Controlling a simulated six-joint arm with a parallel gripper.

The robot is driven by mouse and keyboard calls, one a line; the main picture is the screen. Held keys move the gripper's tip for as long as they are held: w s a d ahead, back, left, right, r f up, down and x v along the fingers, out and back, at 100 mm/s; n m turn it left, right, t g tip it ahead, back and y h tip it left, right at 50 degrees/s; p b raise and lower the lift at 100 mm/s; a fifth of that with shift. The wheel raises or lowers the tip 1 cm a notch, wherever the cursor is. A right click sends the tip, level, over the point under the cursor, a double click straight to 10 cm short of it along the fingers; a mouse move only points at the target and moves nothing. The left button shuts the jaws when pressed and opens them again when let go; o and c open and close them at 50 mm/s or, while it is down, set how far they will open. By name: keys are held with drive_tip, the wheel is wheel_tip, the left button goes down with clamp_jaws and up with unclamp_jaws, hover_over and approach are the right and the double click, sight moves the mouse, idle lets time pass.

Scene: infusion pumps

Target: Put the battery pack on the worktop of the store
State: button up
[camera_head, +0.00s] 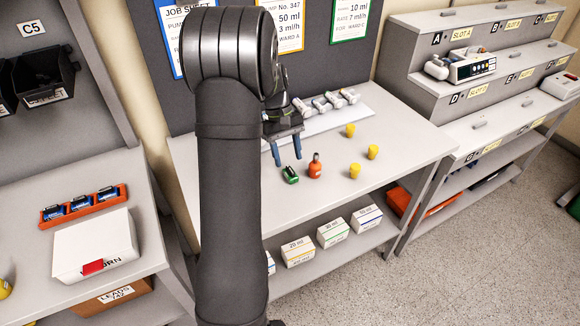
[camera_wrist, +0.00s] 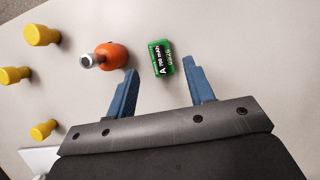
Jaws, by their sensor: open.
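A green battery pack (camera_head: 290,175) with dark parts lies on the light grey worktop (camera_head: 400,140) in the middle of the head view. In the wrist view the battery pack (camera_wrist: 161,59) shows white print reading "A 700 mAh". My gripper (camera_head: 288,160) is open and empty above the worktop, its two blue fingers pointing down. In the wrist view the gripper (camera_wrist: 158,80) has the battery pack ahead of the gap between its fingertips, not clearly between them. Whether a finger touches the pack cannot be told. Which surface is the store's worktop is not labelled in view.
Several yellow pieces (camera_head: 355,170) stand farther right. Left, another bench holds an orange rack (camera_head: 83,204) of blue packs and a white box (camera_head: 95,245).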

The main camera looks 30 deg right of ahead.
drive_tip(key=v, duration=0.6)
drive_tip(key=o, duration=0.5)
drive_tip(key=shift+w+r, duration=0.25)
drive_tip(key=shift+r, duration=0.3)
drive_tip(key=shift+o, duration=0.2)
drive_tip(key=n+t+h, duration=0.4)
drive_tip(key=n+t, duration=0.1)
drive_tip(key=n, duration=1.3)
approach(290, 169)
drive_tip(key=shift+h, duration=0.3)
drive_tip(key=x, duration=0.2)
drive_tip(key=a+x, duration=0.1)
drive_tip(key=x, duration=0.2)
drive_tip(key=shift+s+f, duration=0.15)
drive_tip(key=shift+f, duration=0.1)
drive_tip(key=shift+d+x, duration=0.15)
drive_tip(key=shift+x, duration=1.15)
drive_tip(key=shift+d+x, duration=0.15)
drive_tip(key=shift+x, duration=1.1)
